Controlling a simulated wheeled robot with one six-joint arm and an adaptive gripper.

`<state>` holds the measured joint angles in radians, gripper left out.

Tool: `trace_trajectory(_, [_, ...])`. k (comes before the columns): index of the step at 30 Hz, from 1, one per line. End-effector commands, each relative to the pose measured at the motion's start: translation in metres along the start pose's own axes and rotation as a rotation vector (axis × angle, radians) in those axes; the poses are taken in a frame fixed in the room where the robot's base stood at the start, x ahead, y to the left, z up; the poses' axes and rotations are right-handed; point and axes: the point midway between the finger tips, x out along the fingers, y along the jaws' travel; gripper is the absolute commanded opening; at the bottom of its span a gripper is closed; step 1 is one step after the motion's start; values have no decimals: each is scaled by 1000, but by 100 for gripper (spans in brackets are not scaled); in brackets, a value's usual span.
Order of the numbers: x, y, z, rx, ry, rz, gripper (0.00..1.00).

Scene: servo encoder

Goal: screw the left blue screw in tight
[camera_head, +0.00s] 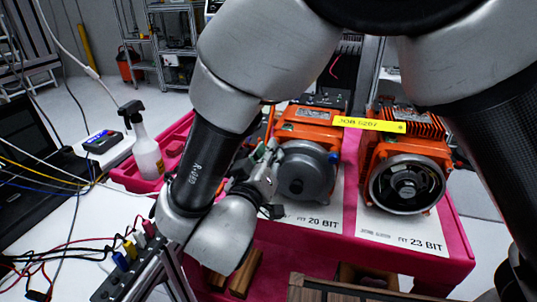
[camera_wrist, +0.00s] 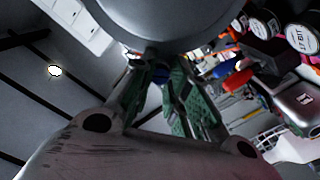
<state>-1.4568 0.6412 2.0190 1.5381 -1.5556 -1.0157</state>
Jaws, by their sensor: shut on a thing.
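The left motor (camera_head: 306,172) has an orange body and a grey round cover at its front, above a "20 BIT" label. My gripper (camera_head: 268,165) is at the left edge of this cover. In the wrist view, the green fingers of my gripper (camera_wrist: 159,68) are shut on the left blue screw (camera_wrist: 160,75) at the rim of the grey cover (camera_wrist: 165,25). Only a small blue part shows between the fingers; how deep the screw sits is hidden. Another blue piece (camera_head: 333,157) shows at the cover's right edge.
A second orange motor (camera_head: 407,180) with an open round front stands to the right, above a "23 BIT" label. A yellow tag (camera_head: 369,124) lies across both motors. The pink table (camera_head: 465,235) holds them. A spray bottle (camera_head: 146,150) and cables are at left.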

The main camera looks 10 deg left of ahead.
Motion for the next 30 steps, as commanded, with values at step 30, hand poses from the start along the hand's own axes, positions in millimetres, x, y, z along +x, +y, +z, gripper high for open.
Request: trace_trajectory(30, [-1, -1, 2, 957, -6, 0, 0])
